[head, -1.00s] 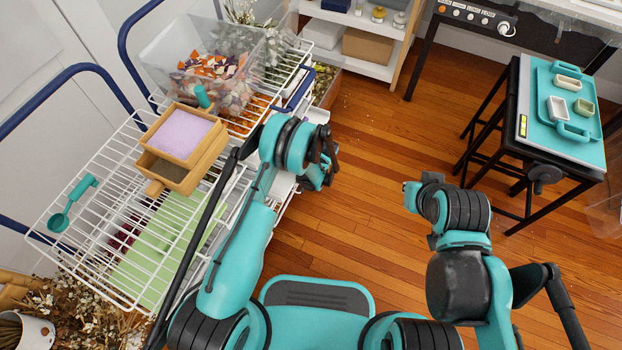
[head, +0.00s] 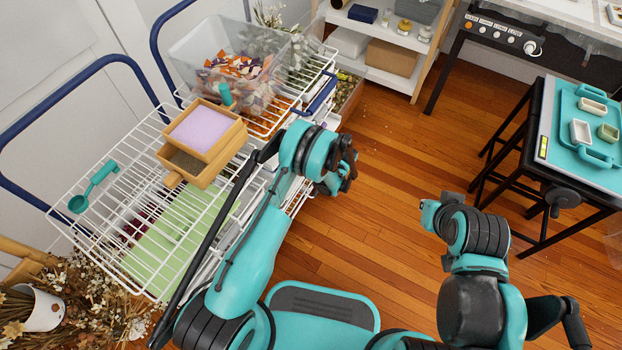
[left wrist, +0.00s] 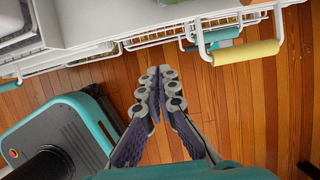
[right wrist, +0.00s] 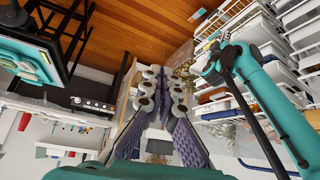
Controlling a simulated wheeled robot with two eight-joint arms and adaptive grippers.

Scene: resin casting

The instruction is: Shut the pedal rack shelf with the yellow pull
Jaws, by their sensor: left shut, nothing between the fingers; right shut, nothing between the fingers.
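The wire rack (head: 150,262) stands at the left in the head view. In the left wrist view, the yellow pull (left wrist: 246,52) is a pale yellow bar on a white bracket at the rack's front, upper right of my gripper. How far its shelf sticks out is unclear. My left gripper (head: 343,172) is beside the rack's front edge; its fingers (left wrist: 158,73) are shut and empty, apart from the pull, over the floor. My right gripper (head: 430,207) is over open floor; its shut, empty fingers (right wrist: 164,74) show in the right wrist view. The pull is hidden in the head view.
On the rack are a wooden box of lilac powder (head: 202,135), a clear bin of petals (head: 190,60) and a teal scoop (head: 92,188). A black stand with a teal tray (head: 566,108) is at right. The wooden floor between is clear.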

